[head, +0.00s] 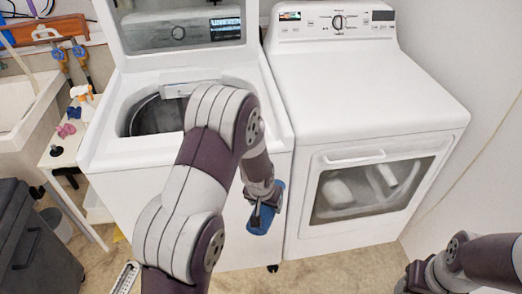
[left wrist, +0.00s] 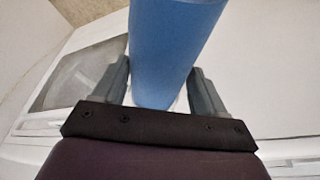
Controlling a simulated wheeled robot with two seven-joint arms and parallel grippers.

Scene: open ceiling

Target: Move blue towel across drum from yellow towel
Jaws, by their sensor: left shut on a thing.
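The blue towel (head: 260,222) is a smooth blue roll in front of the top-loading washer. My left gripper (head: 264,204) is shut on it. In the left wrist view the blue towel (left wrist: 168,55) stands between the two fingers of the gripper (left wrist: 162,88). The washer's lid is up and its drum (head: 155,116) shows as a dark opening, partly hidden by my left arm. I see no yellow towel in the drum; a small yellow patch (head: 118,233) low at the left is too small to identify.
The white washer (head: 110,140) stands beside a white dryer (head: 350,95) with a closed, windowed front door. At left are a white shelf (head: 62,158) with small items, a sink (head: 22,108) and a dark bin (head: 38,240). The dryer top is clear.

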